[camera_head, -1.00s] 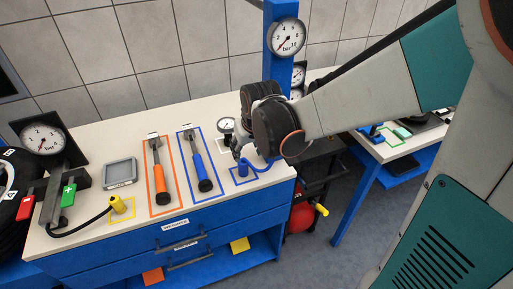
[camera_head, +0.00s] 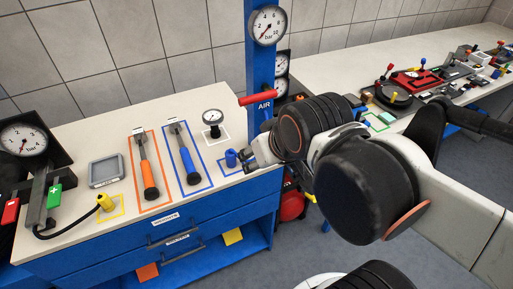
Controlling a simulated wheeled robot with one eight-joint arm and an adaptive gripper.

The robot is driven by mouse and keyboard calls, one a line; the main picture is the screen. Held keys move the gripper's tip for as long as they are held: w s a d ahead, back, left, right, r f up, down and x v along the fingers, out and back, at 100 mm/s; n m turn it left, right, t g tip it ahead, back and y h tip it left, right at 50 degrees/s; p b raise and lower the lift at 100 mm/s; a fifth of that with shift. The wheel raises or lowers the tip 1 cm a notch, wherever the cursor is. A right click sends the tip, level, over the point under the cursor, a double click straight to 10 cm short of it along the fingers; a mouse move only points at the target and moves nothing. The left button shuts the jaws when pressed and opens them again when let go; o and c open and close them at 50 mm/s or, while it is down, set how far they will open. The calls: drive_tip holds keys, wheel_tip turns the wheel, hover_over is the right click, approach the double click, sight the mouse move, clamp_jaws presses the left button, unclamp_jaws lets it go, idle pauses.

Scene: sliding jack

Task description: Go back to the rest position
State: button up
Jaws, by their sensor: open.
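My gripper (camera_head: 250,158) is at the right end of the white-topped bench (camera_head: 75,148), beside the small blue fitting (camera_head: 231,158). Its fingers point left and are open, with nothing seen between them. My black wrist joints hide the gripper's rear and part of the blue column's foot. My arm reaches in from the right edge of the picture.
A small gauge (camera_head: 212,120) stands behind. A blue column (camera_head: 259,75) carries a red lever (camera_head: 258,98) close to my wrist. A second bench (camera_head: 350,75) holds several items.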

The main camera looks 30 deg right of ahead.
idle(0.3)
drive_tip(key=shift+f+b, duration=0.85)
drive_tip(key=shift+b, duration=0.05)
idle(0.3)
